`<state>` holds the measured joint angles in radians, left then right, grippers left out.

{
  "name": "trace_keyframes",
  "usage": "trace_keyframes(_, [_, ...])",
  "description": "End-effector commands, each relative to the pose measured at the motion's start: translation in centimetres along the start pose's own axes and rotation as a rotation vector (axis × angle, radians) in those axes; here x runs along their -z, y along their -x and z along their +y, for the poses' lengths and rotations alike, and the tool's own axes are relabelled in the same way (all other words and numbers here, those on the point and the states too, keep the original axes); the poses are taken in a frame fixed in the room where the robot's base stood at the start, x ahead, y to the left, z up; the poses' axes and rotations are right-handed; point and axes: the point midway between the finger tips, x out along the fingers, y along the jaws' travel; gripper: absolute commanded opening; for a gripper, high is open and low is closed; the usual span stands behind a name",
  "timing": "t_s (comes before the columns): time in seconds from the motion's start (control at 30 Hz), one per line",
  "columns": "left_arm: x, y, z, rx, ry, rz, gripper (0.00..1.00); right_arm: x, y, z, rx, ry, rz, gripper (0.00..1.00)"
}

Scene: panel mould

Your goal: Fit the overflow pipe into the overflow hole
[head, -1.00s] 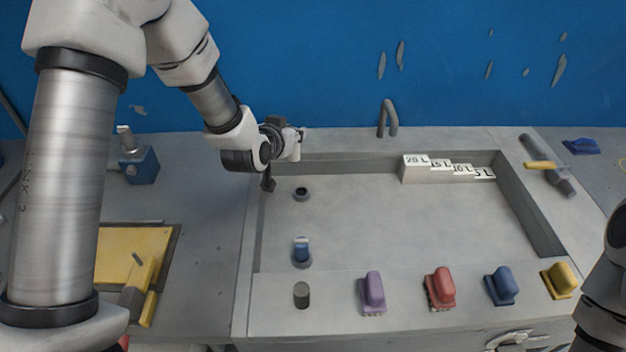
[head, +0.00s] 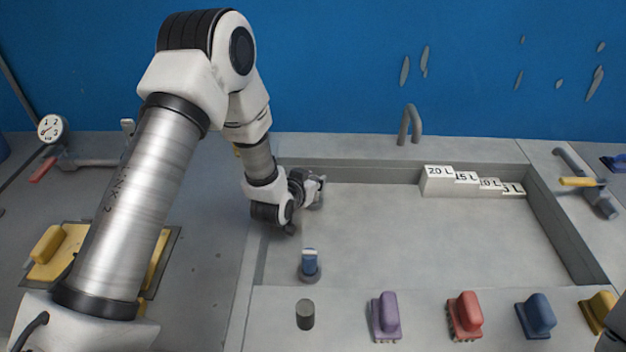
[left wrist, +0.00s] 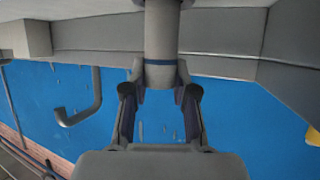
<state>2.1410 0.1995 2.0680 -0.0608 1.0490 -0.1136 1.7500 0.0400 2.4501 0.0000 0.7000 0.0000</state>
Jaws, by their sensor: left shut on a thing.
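The overflow pipe (left wrist: 162,28) is a grey cylinder with a dark blue band, seen in the left wrist view. My left gripper (left wrist: 162,78) is shut on it near the band; the pipe's far end runs out of the picture's top edge. In the head view my left gripper (head: 314,190) is low over the back left part of the grey basin (head: 440,235). The overflow hole is not visible now; the gripper and wrist cover that area. I cannot tell whether the pipe touches or sits in it.
A blue-topped fitting (head: 310,264) stands at the basin's front left. A dark cylinder (head: 305,314) and purple (head: 386,314), red (head: 465,312) and blue (head: 537,314) handled blocks line the front rim. Numbered steps (head: 455,184) stand at the back right. The basin's middle is clear.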

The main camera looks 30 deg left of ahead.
Motion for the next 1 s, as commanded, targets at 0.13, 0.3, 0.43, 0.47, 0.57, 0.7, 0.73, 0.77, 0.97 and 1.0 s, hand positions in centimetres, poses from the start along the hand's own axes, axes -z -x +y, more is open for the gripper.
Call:
trace_keyframes(0.13, [0.1,0.0,0.0,0.001,0.000,0.002,0.34,0.0,0.0,0.0,0.000,0.000,0.000,0.41])
trace_keyframes(0.3, [0.1,0.0,0.0,0.001,0.000,0.002,0.52,0.0,0.0,0.0,0.000,0.000,0.000,0.41])
trace_keyframes(0.43, [0.1,0.0,0.0,0.001,0.000,0.001,0.52,0.0,0.0,0.0,0.000,0.000,0.000,0.41])
trace_keyframes(0.47, [0.1,0.1,0.0,0.001,0.000,0.001,0.52,0.0,0.0,0.0,0.000,0.000,0.000,0.41])
trace_keyframes(0.57, [0.1,0.7,0.0,0.001,0.001,0.001,0.52,0.0,-0.1,0.0,0.000,0.000,0.000,0.41])
trace_keyframes(0.7, [0.0,3.1,0.0,0.001,0.002,-0.001,0.52,0.0,-0.3,0.0,0.000,0.000,0.000,0.41])
trace_keyframes(0.73, [0.1,3.8,0.0,0.001,0.003,0.000,0.52,0.0,-0.4,0.0,0.000,0.000,0.000,0.41])
trace_keyframes(0.77, [0.1,4.4,0.0,0.001,0.002,0.000,0.52,0.0,-0.4,0.0,0.000,0.000,0.000,0.41])
trace_keyframes(0.97, [0.1,7.3,0.0,0.001,0.001,0.001,0.52,0.0,-0.6,0.0,0.000,0.000,0.000,0.41])
trace_keyframes(1.0, [0.1,7.5,0.0,0.001,0.001,0.001,0.52,0.0,-0.6,0.0,0.000,0.000,0.000,0.41])
